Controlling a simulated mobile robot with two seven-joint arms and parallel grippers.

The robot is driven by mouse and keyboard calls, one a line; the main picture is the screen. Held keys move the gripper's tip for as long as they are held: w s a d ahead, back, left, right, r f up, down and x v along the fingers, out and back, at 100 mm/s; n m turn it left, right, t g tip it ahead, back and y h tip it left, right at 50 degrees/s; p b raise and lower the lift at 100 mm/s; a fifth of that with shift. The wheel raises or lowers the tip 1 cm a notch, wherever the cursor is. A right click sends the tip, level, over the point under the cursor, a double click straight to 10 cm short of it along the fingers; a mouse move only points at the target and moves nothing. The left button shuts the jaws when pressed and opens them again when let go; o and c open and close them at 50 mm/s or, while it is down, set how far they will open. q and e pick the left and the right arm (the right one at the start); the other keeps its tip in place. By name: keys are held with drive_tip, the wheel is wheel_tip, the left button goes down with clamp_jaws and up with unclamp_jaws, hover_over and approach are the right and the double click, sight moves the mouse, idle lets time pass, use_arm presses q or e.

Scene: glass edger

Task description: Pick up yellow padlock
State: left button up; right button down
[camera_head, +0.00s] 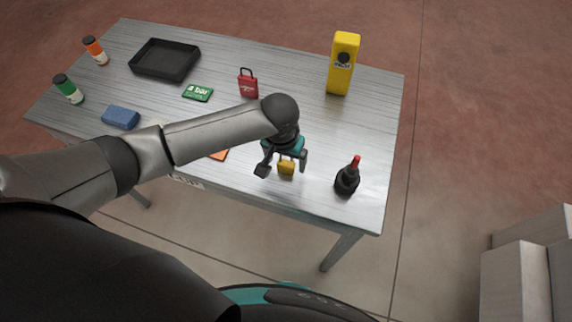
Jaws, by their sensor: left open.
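The yellow padlock (286,168) sits on the grey table near its front edge, right of the middle. Its body shows below my left gripper; its shackle is hidden or hard to make out behind the gripper. My left gripper (280,167) is open and reaches down over the padlock, with one finger to its left and one to its right. I cannot tell whether the fingers touch it. My right gripper is not in view.
A dark bottle-shaped item with a red top (347,177) stands right of the padlock. A red padlock (248,84), a green card (198,93), a yellow box (342,64), a black tray (164,61) and a blue block (121,117) are farther off. An orange item (219,155) lies partly under my arm.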

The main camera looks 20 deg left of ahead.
use_arm(q)
drive_tip(key=shift+w+f, duration=0.15)
drive_tip(key=shift+f, duration=1)
drive_tip(key=shift+c, duration=0.3)
clamp_jaws()
